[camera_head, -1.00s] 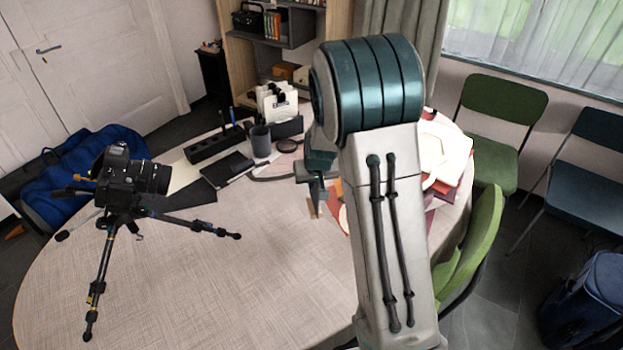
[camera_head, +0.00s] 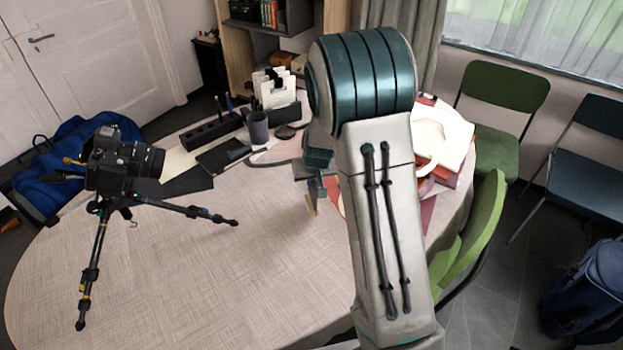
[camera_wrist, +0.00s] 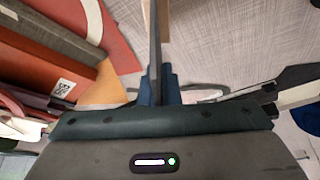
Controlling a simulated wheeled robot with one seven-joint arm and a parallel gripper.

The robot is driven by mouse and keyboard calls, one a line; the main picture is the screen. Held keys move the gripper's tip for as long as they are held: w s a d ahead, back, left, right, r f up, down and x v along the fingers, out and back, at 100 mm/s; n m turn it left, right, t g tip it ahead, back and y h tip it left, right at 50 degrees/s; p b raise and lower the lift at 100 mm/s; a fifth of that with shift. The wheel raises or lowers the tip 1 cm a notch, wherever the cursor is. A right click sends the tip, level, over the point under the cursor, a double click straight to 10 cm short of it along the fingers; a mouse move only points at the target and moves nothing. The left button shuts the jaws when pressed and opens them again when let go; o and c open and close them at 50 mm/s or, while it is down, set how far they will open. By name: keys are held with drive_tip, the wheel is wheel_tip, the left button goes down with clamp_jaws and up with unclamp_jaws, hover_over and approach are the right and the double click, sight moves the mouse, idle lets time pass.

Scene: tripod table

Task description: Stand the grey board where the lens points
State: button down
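A black camera (camera_head: 122,165) stands on a small tripod (camera_head: 97,250) at the left of the table, its lens (camera_head: 150,160) pointing right in the head view. My gripper (camera_head: 316,165) is mostly hidden behind my arm, above the table's right half. In the wrist view, my gripper's blue fingers (camera_wrist: 159,88) are close together on a thin grey board (camera_wrist: 155,45), seen edge-on. Tan wooden strips flank the board's far end. In the head view, only a small grey part and a tan piece show below the gripper, left of my arm.
The table (camera_head: 190,270) is clear at front and centre. A black organizer (camera_head: 210,132), a dark cup (camera_head: 257,127) and dark folders (camera_head: 220,155) lie at the back. Red folders and white papers (camera_head: 440,137) lie right of my arm. Green chairs (camera_head: 470,235) stand at the right edge.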

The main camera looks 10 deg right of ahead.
drive_tip(key=shift+f+b, duration=0.5)
drive_tip(key=shift+f, duration=0.05)
drive_tip(key=c, duration=1.6)
unclamp_jaws()
drive_tip(key=shift+o, duration=0.2)
